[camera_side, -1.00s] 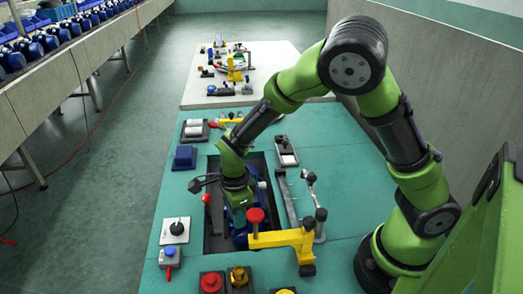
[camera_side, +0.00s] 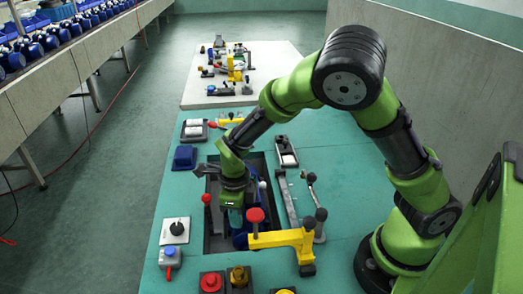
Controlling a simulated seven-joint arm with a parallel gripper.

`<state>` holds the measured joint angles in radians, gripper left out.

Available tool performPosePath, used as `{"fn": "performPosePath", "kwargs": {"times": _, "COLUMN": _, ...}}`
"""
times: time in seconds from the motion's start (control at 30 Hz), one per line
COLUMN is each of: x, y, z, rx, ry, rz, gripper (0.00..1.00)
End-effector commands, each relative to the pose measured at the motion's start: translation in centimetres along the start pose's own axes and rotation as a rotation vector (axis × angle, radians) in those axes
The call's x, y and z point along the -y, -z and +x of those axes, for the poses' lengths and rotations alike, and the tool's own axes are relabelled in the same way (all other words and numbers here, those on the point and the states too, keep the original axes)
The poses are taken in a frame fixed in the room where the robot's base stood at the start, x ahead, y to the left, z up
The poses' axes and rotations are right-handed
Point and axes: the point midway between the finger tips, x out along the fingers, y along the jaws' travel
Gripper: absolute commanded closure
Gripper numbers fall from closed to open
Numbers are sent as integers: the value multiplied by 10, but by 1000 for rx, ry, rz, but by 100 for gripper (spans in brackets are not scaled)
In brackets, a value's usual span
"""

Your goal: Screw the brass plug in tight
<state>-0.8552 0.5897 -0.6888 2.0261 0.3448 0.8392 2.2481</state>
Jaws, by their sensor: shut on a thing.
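The blue pump (camera_side: 239,239) sits in a dark recess in the teal bench top, partly hidden by my gripper and the yellow clamp. My gripper (camera_side: 235,222) points down at the pump, and its jaws are shut on the brass plug there. The plug is hidden behind the jaws, so how far it sits in its hole cannot be told. A brass-coloured piece (camera_side: 238,277) stands on a dark block at the front edge, apart from my gripper.
A yellow clamp (camera_side: 283,239) with a red knob (camera_side: 256,215) stands close in front of my gripper. A red-tipped lever (camera_side: 207,198) is on its left. A red button (camera_side: 211,282) is in front. Bare bench (camera_side: 345,190) lies to the right.

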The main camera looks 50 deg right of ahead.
Motion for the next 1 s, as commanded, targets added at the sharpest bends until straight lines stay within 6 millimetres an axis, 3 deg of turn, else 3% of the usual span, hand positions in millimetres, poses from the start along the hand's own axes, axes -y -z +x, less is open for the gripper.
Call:
{"fn": "performPosePath", "kwargs": {"times": 0.03, "x": 0, "y": 0, "z": 0, "rx": 1, "ry": 0, "rz": -1, "gripper": 100}}
{"fn": "performPosePath", "kwargs": {"times": 0.07, "x": 0, "y": 0, "z": 0, "rx": 1, "ry": 0, "rz": -1, "gripper": 76}}
{"fn": "performPosePath", "kwargs": {"times": 0.13, "x": 0, "y": 0, "z": 0, "rx": 1, "ry": 0, "rz": -2, "gripper": 66}}
{"fn": "performPosePath", "kwargs": {"times": 0.47, "x": 0, "y": 0, "z": -3, "rx": 2, "ry": -1, "rz": -4, "gripper": 66}}
{"fn": "performPosePath", "kwargs": {"times": 1.0, "x": 0, "y": 0, "z": -42, "rx": 1, "ry": -1, "rz": -5, "gripper": 66}}
